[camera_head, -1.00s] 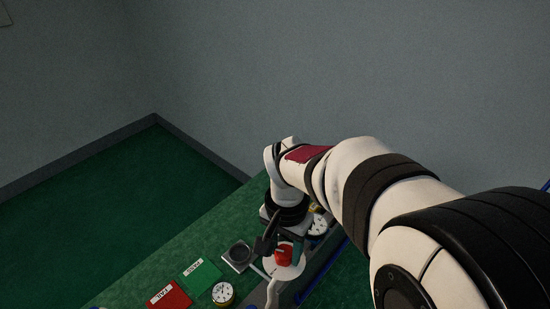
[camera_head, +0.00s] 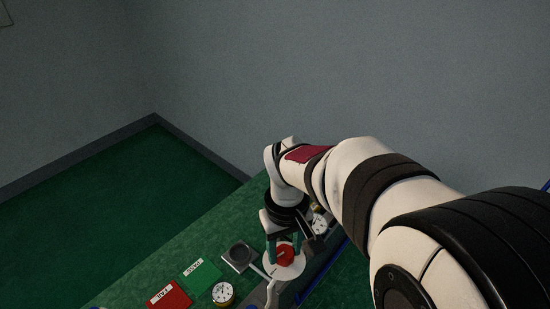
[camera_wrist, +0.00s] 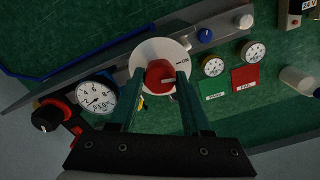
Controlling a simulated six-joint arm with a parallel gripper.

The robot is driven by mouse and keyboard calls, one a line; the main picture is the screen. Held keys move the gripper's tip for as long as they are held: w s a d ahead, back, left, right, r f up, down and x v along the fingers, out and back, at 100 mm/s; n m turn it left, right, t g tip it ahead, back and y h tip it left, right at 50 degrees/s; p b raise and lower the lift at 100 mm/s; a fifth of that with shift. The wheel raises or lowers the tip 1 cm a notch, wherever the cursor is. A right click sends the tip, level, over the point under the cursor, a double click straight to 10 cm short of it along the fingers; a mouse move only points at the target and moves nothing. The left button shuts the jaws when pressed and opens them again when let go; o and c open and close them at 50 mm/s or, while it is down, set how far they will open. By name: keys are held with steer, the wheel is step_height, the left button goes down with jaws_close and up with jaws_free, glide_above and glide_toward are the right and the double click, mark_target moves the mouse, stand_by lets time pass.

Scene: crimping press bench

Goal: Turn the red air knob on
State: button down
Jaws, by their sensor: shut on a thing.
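The red air knob (camera_wrist: 160,73) sits on a round white plate (camera_wrist: 176,48) with an ON label at its right in the wrist view. A pale mark on the knob points right, a little below that label. My gripper (camera_wrist: 158,82) is shut on the knob, with one green finger on each side. In the head view the knob (camera_head: 286,256) shows between the fingers of my gripper (camera_head: 284,250), above the white plate (camera_head: 290,273). The exact finger contact is partly hidden.
A large pressure gauge (camera_wrist: 97,96) and a black-and-red knob (camera_wrist: 46,116) are left of my gripper in the wrist view. Two small dials (camera_wrist: 213,66) (camera_wrist: 255,52), a green PASS card (camera_wrist: 212,88) and a red FAIL card (camera_wrist: 245,78) lie to the right.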

mark_target(285, 253)
steer(key=shift+n, duration=1.1)
steer(key=shift+c, duration=1.8)
jaws_free()
step_height(285, 253, up, 16)
steer(key=shift+s+f, duration=0.1)
